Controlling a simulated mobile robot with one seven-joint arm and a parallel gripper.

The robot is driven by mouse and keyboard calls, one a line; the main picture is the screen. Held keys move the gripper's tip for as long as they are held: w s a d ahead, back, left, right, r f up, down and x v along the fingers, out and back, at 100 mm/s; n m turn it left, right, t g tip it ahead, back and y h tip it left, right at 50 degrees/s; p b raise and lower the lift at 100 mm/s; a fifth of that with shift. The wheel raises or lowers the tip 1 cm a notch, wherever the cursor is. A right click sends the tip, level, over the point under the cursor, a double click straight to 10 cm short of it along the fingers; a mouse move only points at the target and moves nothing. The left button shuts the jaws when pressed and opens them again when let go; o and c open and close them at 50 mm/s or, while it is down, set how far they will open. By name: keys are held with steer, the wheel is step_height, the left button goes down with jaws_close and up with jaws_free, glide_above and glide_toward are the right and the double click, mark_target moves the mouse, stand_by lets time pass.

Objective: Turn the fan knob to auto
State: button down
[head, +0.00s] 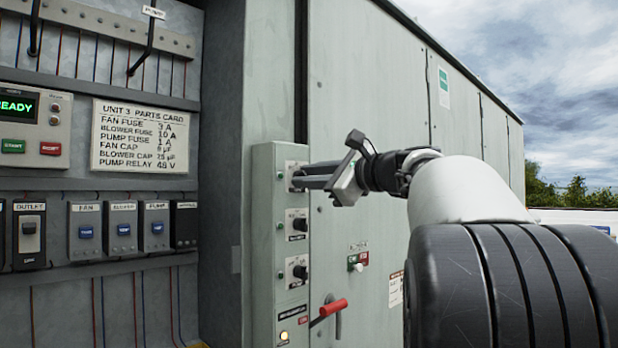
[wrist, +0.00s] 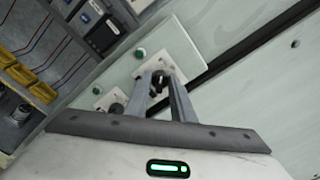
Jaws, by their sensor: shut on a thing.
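A narrow control box (head: 265,200) on the cabinet carries a column of black knobs on white plates. My gripper (head: 298,178) reaches in from the right at the top plate (head: 290,167). In the wrist view my gripper's two fingers (wrist: 160,84) close on either side of the black top knob (wrist: 159,76), which I take for the fan knob. The fingers hide most of that knob in the head view, and its label and pointer setting cannot be read.
Below are a middle knob (head: 299,224) and a lower knob (head: 300,271), each beside a small green lamp. A red-handled lever (head: 331,308) sticks out near the box's bottom. An open bay with a parts card (head: 145,137) and fuses lies left.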

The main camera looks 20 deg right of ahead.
steer(key=c, duration=1.5)
jaws_free()
steer(key=b+v, duration=0.1)
steer(key=v, duration=1.6)
steer(key=shift+s+d, duration=0.1)
steer(key=shift+s, duration=0.15)
